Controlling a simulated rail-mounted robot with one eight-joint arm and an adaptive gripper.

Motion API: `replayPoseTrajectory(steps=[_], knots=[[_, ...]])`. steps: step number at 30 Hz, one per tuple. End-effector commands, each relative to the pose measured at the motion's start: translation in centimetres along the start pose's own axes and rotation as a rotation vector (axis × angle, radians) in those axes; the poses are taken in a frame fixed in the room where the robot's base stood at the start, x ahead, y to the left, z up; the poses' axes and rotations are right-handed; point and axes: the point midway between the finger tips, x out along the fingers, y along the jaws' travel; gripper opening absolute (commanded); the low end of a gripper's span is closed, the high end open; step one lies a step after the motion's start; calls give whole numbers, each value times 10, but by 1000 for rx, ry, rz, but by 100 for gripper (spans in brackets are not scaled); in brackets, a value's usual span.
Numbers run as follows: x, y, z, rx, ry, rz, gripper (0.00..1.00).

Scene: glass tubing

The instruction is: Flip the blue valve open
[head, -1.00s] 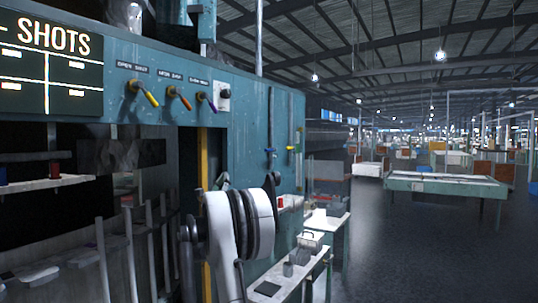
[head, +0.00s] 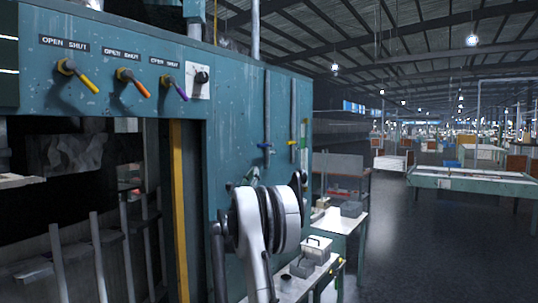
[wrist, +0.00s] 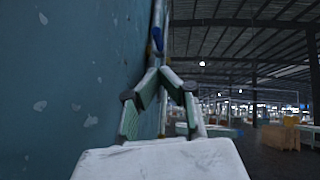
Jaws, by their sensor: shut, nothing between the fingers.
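The blue valve (head: 266,147) is a small blue handle on a thin vertical pipe at the right part of the teal machine panel. Its handle points down in the wrist view (wrist: 157,40), beyond the fingertips and slightly left of them. My gripper (wrist: 164,72) is shut and empty, with its green-padded fingers meeting at the tips close to the teal wall. It appears below and apart from the blue handle. In the head view my arm stands below the valve, and its links hide most of the gripper.
A yellow valve (head: 293,143) sits on a parallel pipe just right of the blue one. Yellow, orange and purple levers (head: 174,88) line the upper panel. A small table (head: 340,222) with boxes stands right of the panel.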

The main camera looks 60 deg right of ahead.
Motion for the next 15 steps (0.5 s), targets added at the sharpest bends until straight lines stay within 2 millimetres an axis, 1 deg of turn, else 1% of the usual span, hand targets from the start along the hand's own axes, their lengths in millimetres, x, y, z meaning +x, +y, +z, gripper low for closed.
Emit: replayPoseTrajectory(steps=[11,15], knots=[[0,0,0,0,0,0,0],[4,0,0,0,0,0,0]])
